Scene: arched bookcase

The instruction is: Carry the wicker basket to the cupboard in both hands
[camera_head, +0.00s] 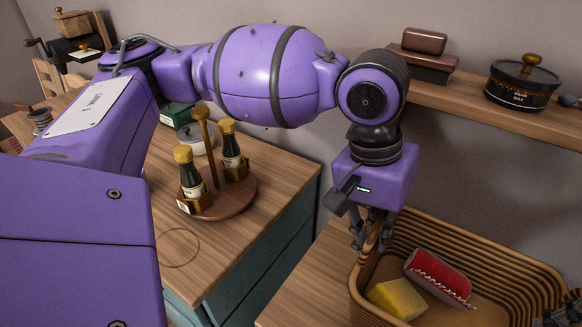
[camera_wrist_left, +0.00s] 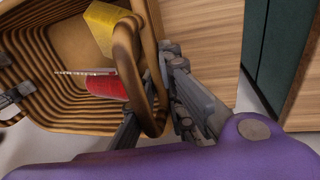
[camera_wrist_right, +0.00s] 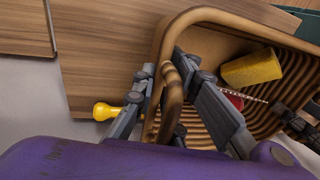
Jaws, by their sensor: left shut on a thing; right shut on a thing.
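The brown wicker basket (camera_head: 470,232) is at the lower right of the head view, by a wooden surface. It holds a yellow sponge (camera_head: 397,298) and a red brush with pale bristles (camera_head: 438,277). My left gripper (camera_head: 372,235) is shut on the basket's handle at its left end; the left wrist view shows the looped handle (camera_wrist_left: 150,75) between the fingers. My right gripper (camera_wrist_right: 178,100) is shut on the opposite handle (camera_wrist_right: 167,85); only its dark tips show at the head view's lower right edge. Whether the basket touches the surface below, I cannot tell. The cupboard cannot be identified with certainty.
A teal-sided wooden counter (camera_head: 285,185) stands left of the basket, bearing a round bottle stand (camera_head: 220,200) and a lidded pot (camera_head: 195,137). A wall shelf (camera_head: 470,103) behind carries a dark tin (camera_head: 522,88) and a brown box (camera_head: 420,65). A yellow knob (camera_wrist_right: 105,110) shows in the right wrist view.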

